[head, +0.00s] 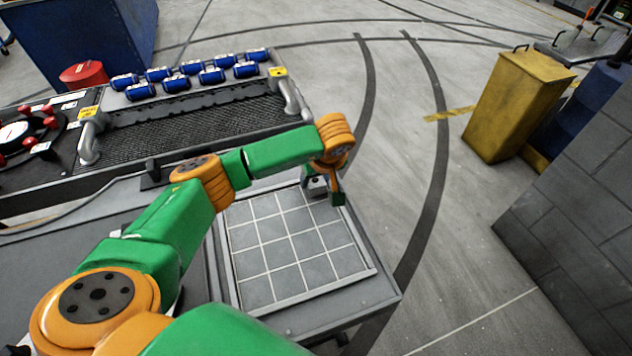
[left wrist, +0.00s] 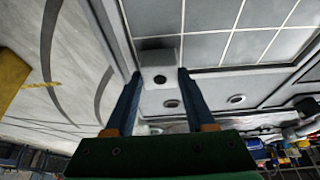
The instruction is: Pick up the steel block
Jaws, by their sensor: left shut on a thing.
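The steel block (head: 315,184) is a small grey block at the far edge of the gridded tray (head: 233,268) in the head view. My left gripper (head: 325,192) is at the block, pointing down, and partly hides it. In the left wrist view the block (left wrist: 160,62) sits between the two dark fingers, with a round dark hole in its face. The left gripper is shut on it. I cannot tell whether the block touches the tray. My right gripper is not in view.
A yellow bin (head: 515,105) and a grey block wall (head: 575,220) are at the right. The tray's grid squares are empty.

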